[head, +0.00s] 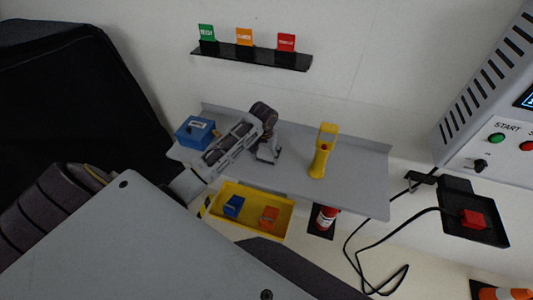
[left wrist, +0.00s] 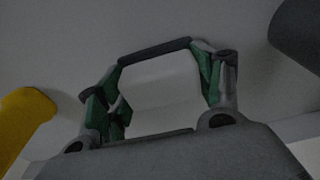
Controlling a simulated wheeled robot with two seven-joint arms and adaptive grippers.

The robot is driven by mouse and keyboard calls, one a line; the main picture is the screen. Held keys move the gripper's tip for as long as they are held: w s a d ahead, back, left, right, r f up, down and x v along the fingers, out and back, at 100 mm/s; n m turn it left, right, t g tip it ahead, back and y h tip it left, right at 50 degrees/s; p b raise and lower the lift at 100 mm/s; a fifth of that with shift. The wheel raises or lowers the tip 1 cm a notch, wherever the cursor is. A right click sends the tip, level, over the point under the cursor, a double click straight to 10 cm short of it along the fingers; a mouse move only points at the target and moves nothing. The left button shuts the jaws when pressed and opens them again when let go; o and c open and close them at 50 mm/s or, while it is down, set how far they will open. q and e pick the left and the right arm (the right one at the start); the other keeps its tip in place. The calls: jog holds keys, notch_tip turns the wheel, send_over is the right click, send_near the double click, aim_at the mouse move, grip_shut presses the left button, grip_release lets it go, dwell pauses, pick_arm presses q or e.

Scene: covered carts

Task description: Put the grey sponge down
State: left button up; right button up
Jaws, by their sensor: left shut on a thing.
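The grey sponge shows in the left wrist view as a pale block (left wrist: 160,85) with a dark strip along its far edge. It sits between the green-padded fingers of my left gripper (left wrist: 160,92), which is shut on it. In the head view my left gripper (head: 268,154) points down low over the middle of the grey shelf (head: 350,187). The sponge cannot be made out there, and I cannot tell whether it touches the shelf. My right gripper is not in view.
A yellow handheld device (head: 322,152) stands right of the gripper. A blue box (head: 195,132) is at the shelf's left end. A yellow bin (head: 270,194) with blue and orange items hangs at the front. The shelf's right end is clear. A black ledge (head: 265,58) holds coloured cards above.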

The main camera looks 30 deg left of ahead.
aim_at(265, 155)
pick_arm(q)
jog(key=shift+f, duration=0.15)
jog(key=o, duration=1.4)
jog(key=shift+c, duration=0.2)
notch_tip(265, 155, up, 12)
jog(key=s+b, duration=0.1)
jog(key=shift+s+d, duration=0.2)
jog(key=shift+s, duration=0.1)
dwell(0.3)
